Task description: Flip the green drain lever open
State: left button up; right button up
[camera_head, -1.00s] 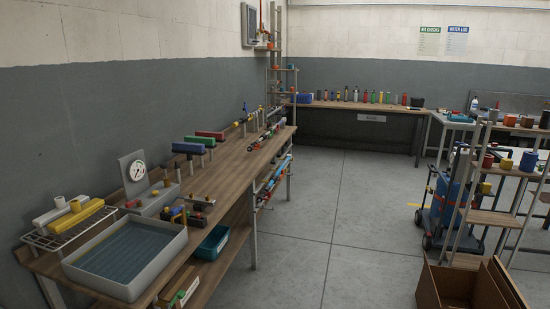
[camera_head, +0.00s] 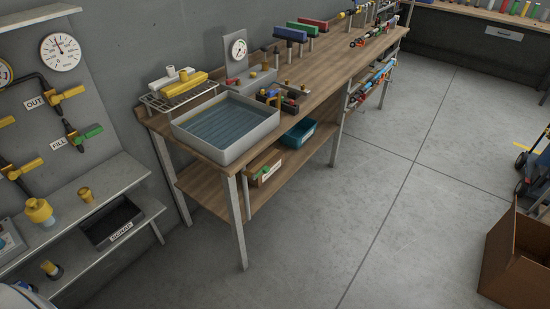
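A small green part (camera_head: 265,170), possibly the drain lever, shows beside a white label under the front of the water-filled grey basin (camera_head: 254,140). It is too small to tell its position or read the label. Another green lever (camera_head: 92,132) sits on a dark pipe fitting by the sign FILL on the left wall panel. Neither of my grippers is in view.
The basin stands on a wooden workbench (camera_head: 222,181) with metal legs and a lower shelf. A teal bin (camera_head: 298,134) sits below the top. A black SCRAP bin (camera_head: 113,222) is on the left shelving. A cardboard box (camera_head: 520,255) stands right. The floor between is clear.

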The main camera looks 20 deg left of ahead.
aim_at(266, 170)
jog(key=i+l, duration=0.2)
jog(key=i+l+u, duration=0.1)
jog(key=l, duration=0.3)
jog(key=i+l, duration=0.2)
jog(key=l, duration=0.15)
jog(key=i+l+u, duration=0.1)
jog(key=i+l, duration=0.25)
jog(key=l, duration=0.3)
jog(key=u, duration=0.05)
